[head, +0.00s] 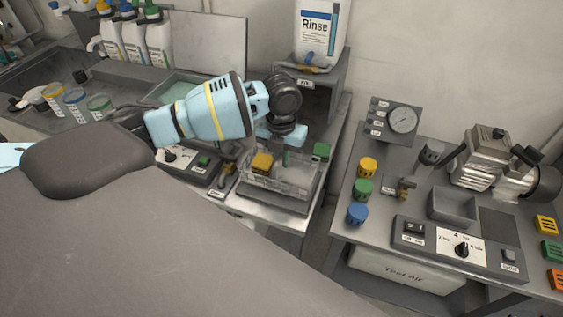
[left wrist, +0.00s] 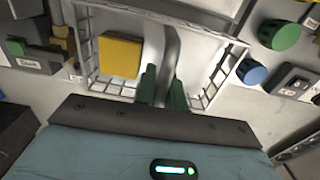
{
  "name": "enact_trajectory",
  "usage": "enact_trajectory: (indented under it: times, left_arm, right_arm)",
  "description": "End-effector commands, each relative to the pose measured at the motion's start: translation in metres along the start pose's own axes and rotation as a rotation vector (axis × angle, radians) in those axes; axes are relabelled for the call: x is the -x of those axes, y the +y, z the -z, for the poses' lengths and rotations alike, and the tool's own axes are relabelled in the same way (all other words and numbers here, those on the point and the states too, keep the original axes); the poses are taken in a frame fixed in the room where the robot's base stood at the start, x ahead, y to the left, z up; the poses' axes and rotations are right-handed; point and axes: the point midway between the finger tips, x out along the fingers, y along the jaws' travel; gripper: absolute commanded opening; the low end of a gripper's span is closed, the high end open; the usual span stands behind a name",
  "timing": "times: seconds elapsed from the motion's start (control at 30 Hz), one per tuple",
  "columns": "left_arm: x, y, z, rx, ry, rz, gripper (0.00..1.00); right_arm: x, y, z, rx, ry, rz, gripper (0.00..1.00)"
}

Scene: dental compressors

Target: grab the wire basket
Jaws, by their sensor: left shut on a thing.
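The wire basket (head: 257,183) is a pale mesh basket on the metal bench left of the gap between the benches. In the left wrist view its mesh wall (left wrist: 215,72) and grey handle bar (left wrist: 171,45) show, with a yellow block (left wrist: 119,56) inside. The block also shows in the head view (head: 262,163). My left gripper (head: 286,157) reaches down over the basket. In the left wrist view its green fingers (left wrist: 163,84) are shut on the handle bar. The basket's far side is partly hidden by my arm in the head view. My right gripper is not in view.
A Rinse bottle (head: 319,35) stands on a raised shelf behind the basket. A control box (head: 187,161) is left of it. The right bench holds a gauge (head: 403,120), coloured knobs (head: 357,213) and a compressor (head: 483,160). A gap separates the benches.

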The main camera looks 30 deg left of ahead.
Motion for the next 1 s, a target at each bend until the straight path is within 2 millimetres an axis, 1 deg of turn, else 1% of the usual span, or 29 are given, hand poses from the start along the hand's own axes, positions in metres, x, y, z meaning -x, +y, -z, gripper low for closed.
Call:
enact_trajectory:
  times: [0.03, 0.27, 0.37, 0.6, 0.7, 0.8, 1.0]
  left_arm:
    - [0.004, -0.001, 0.001, -0.001, -0.001, 0.0, 0.0]
    - [0.006, -0.015, 0.025, -0.004, -0.002, 0.001, 0.0]
    - [0.008, -0.025, 0.041, -0.006, -0.002, 0.001, 0.0]
    - [0.013, -0.055, 0.092, -0.007, -0.001, 0.003, 0.0]
    - [0.015, -0.065, 0.108, -0.005, -0.001, 0.001, 0.0]
    - [0.016, -0.073, 0.121, -0.005, -0.002, 0.002, 0.0]
    - [0.018, -0.08, 0.135, -0.001, -0.001, 0.0, 0.0]
  right_arm:
    - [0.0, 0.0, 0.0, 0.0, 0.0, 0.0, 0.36]
    - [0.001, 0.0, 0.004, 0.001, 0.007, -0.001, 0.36]
    - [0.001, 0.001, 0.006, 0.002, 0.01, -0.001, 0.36]
    - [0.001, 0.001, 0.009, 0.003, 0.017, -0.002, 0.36]
    - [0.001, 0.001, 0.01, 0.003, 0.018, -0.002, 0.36]
    - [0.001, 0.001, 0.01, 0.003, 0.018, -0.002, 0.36]
    - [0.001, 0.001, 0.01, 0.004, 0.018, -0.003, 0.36]
